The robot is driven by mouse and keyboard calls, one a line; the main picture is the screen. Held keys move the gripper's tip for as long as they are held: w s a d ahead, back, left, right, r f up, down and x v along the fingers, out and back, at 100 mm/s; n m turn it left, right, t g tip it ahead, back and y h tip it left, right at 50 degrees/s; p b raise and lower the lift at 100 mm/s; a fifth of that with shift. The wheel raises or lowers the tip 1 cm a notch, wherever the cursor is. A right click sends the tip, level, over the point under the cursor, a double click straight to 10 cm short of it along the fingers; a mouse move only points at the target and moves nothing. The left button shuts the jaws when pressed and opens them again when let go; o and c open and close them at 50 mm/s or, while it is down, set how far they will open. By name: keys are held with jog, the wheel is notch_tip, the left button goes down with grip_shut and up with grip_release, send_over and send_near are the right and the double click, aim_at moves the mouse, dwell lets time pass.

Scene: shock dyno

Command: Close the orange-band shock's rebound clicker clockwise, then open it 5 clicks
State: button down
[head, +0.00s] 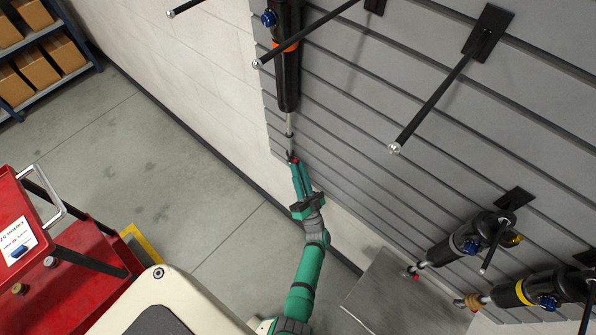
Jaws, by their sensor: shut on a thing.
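The orange-band shock (287,60) hangs against the grey slatted wall at the top, its orange band (285,46) partly crossed by a black peg. A blue knob (268,18) sits on its upper left side. Its thin silver shaft (289,124) points down to a small red part (293,160) at the lower end, likely the rebound clicker. My gripper (294,164) is at the end of the green arm, shut on this red part from below. The fingers hide most of it, and its click position cannot be read.
Black pegs with silver tips, one long peg (432,104) at the right, stick out from the wall. Two more shocks hang lower right, one with a yellow band (523,292). A red cart (80,270) stands lower left, and blue shelving with boxes (38,66) upper left.

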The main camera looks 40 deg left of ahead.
jog(key=shift+n+g+y, duration=0.3)
jog(key=shift+n, duration=0.4)
jog(key=c, duration=1.6)
grip_release()
jog(key=shift+c, duration=0.2)
jog(key=shift+s+m, duration=0.1)
jog(key=shift+m, duration=0.6)
jog(key=m+t+h, duration=0.1)
jog(key=m+h, duration=0.2)
jog(key=m, duration=0.1)
jog(key=r+m+t+h, duration=0.1)
jog(key=m+h, duration=0.3)
jog(key=m, duration=0.1)
jog(key=s+m+t+h, duration=0.1)
jog(key=m+h, duration=0.3)
jog(key=m, duration=0.1)
jog(key=shift+r, duration=0.4)
jog(key=shift+s+r+m+g+h, duration=0.1)
jog(key=shift+r+m+g+h, duration=0.15)
jog(key=shift+m+g+h, duration=0.6)
